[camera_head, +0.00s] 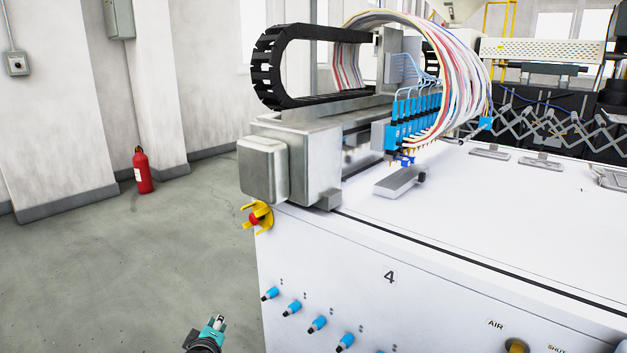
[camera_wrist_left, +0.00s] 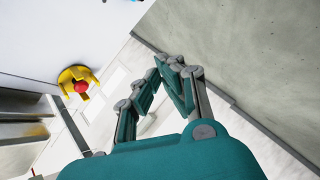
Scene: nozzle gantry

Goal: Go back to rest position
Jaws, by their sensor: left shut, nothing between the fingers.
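My left gripper (camera_head: 217,325) is at the bottom of the head view, over the grey floor and left of the white machine cabinet (camera_head: 330,260). In the left wrist view my gripper (camera_wrist_left: 165,75) is shut, with nothing between its teal fingers. It is clear of the machine and touches nothing that I can see. My right gripper is in neither view.
A red emergency knob with yellow guard (camera_head: 260,217) sticks out at the cabinet's corner; it also shows in the left wrist view (camera_wrist_left: 80,86). Several blue fittings (camera_head: 292,308) line the cabinet front. A fire extinguisher (camera_head: 142,172) stands by the wall. The floor (camera_head: 130,270) at left is clear.

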